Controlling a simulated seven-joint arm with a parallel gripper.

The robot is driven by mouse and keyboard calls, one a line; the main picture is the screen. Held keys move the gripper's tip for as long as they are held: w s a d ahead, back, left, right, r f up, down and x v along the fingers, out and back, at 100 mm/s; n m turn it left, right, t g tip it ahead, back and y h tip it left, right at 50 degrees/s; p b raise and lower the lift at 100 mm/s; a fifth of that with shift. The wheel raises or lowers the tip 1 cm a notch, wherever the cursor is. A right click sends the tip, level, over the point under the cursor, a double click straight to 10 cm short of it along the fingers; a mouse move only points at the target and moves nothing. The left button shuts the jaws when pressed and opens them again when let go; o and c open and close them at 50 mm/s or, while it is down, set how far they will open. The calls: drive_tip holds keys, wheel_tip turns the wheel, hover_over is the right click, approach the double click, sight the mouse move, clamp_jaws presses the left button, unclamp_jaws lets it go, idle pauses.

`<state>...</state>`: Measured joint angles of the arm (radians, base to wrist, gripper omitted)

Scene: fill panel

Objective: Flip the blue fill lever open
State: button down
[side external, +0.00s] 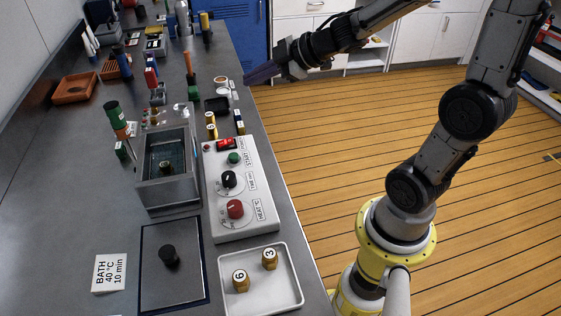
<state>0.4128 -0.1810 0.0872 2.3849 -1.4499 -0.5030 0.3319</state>
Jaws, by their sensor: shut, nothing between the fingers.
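My gripper (248,79) is at the upper middle, over the right edge of the bench top near its far part. Its dark fingers are shut together, with nothing held, and point left. The metal bath tank (168,188) stands nearer the camera, to the left of and below my gripper in the picture. Small fittings (181,109) sit at the tank's back edge, too small to make out well. I cannot clearly pick out the blue fill lever among them. My gripper is apart from the tank and its fittings.
A white control panel (250,205) with a red switch, green button and two knobs stands right of the tank. A white tray (292,272) holds two numbered brass weights. A green-handled tool (113,115) stands left of the tank. Several small items crowd the bench behind.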

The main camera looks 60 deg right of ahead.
drive_tip(key=s+d+f+m+g+y, duration=0.1)
drive_tip(key=s+d+f, duration=0.3)
drive_tip(key=f, duration=0.5)
drive_tip(key=s+d+f+g+y, duration=0.3)
drive_tip(key=s+f, duration=0.3)
drive_tip(key=f, duration=0.3)
drive_tip(key=shift+d+f+m+g, duration=0.3)
drive_tip(key=shift+d+m+g, duration=0.1)
drive_tip(key=shift+d+g, duration=0.1)
drive_tip(key=shift+w+a+f, duration=0.1)
drive_tip(key=x, duration=0.9)
drive_tip(key=shift+w+a+f, duration=0.2)
drive_tip(key=shift+a+f, duration=0.05)
